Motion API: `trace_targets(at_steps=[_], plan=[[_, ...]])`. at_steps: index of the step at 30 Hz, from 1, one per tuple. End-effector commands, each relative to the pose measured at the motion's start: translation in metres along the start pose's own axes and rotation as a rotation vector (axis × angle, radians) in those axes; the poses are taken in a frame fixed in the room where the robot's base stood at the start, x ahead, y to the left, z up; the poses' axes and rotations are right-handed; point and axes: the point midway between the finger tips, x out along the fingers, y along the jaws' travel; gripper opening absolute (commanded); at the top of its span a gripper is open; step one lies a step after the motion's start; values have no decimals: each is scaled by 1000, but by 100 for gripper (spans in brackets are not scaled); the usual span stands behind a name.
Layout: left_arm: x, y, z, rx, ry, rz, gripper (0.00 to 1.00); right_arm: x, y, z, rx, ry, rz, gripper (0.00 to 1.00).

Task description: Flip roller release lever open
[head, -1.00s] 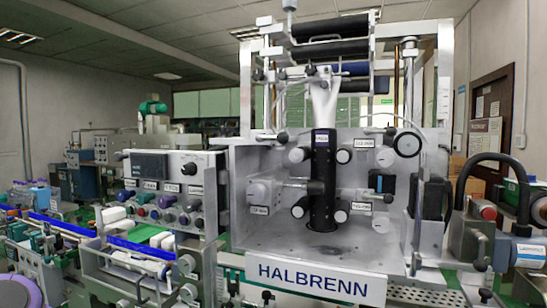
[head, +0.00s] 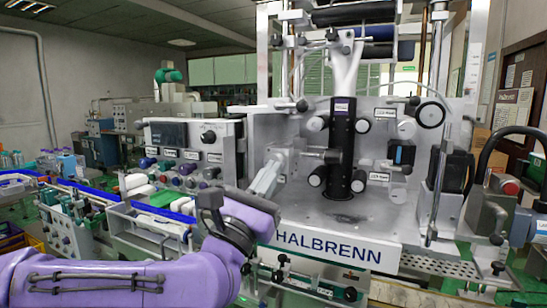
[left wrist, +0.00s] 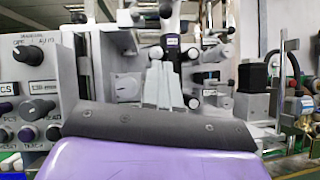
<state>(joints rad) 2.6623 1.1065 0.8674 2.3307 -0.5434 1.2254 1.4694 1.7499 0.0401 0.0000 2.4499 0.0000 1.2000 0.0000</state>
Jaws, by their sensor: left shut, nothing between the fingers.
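The HALBRENN machine (head: 335,240) stands in front of me with an open grey bay. A black vertical mandrel (head: 342,150) stands in the bay with several white rollers with black ends around it, such as a lower-left roller (head: 317,176). A grey block with a horizontal rod (head: 313,154) sits left of the mandrel. I cannot tell which part is the roller release lever. My left gripper (head: 274,165) is shut and empty, pointing into the bay and partly covering the block. In the left wrist view its closed fingers (left wrist: 162,72) overlap the mandrel's lower part. My right gripper is out of view.
A control panel (head: 190,145) with knobs and buttons stands left of the bay, close to my left arm. A conveyor with blue rails (head: 90,190) runs at the left. A black curved handle (head: 515,133) and metal fittings stand at the right.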

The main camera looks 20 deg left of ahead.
Motion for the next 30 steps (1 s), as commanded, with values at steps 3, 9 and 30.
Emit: trace_targets(at_steps=[3, 9, 30], plan=[[30, 0, 4, 4, 1, -2, 0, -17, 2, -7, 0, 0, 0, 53], [74, 0, 4, 4, 2, -2, 0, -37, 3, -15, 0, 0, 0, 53], [103, 2, 28, 0, 1, 1, 0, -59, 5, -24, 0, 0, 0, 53]])
